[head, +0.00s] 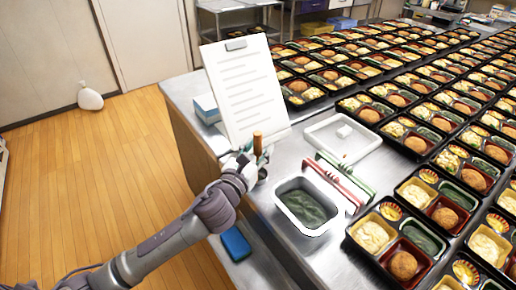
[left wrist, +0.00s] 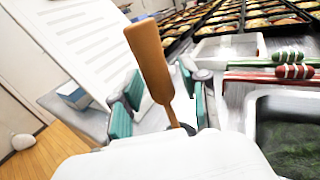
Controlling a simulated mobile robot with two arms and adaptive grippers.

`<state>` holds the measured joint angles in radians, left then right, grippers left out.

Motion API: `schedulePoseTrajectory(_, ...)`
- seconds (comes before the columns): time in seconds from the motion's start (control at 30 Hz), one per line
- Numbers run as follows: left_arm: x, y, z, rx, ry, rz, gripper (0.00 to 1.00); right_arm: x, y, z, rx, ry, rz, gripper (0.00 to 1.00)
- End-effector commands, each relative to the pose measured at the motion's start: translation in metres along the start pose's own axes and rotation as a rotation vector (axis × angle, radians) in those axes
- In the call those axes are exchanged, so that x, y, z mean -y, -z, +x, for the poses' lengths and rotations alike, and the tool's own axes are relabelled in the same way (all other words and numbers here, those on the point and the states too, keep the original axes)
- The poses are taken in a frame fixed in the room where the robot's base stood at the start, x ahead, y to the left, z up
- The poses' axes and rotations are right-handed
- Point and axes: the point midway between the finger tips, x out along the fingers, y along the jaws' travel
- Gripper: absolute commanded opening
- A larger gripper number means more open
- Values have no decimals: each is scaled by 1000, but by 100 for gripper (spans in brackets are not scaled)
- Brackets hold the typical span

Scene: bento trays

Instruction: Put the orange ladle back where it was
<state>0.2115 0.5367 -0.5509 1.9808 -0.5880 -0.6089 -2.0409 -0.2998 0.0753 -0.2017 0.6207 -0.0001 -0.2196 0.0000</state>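The orange ladle's handle (head: 257,143) stands nearly upright at the near edge of the steel counter, in front of the clipboard; its lower end is hidden by my gripper. My left gripper (head: 258,163) is around the handle. In the left wrist view the handle (left wrist: 149,60) leans between the two teal-padded fingers (left wrist: 160,98), which stand apart with visible gaps beside it, so the gripper looks open. The ladle's bowl and whatever it stands in are hidden. My right gripper is not in view.
A steel pan of dark green food (head: 282,203) sits right of the gripper. Red tongs (head: 335,184) and green tongs (head: 347,175) lie beyond it, near a white tray (head: 372,141). A paper-bearing clipboard (head: 243,90) stands behind. Bento trays (head: 376,267) crowd the right.

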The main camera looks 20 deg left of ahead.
Motion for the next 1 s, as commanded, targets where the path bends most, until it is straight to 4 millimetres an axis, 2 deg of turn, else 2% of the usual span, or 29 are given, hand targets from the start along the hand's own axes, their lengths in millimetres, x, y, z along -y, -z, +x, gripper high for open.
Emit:
schedulePoseTrajectory(0.37, 0, -2, -4, -1, 1, 1, 47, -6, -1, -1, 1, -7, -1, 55)
schedulePoseTrajectory(0.47, 0, -1, -19, -2, 0, 1, 47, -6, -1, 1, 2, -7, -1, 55)
schedulePoseTrajectory(0.8, 0, -1, -91, -2, 2, 0, 47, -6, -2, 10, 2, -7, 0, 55)
schedulePoseTrajectory(1.0, 0, -2, -115, -1, 0, 1, 47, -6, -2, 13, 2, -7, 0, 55)
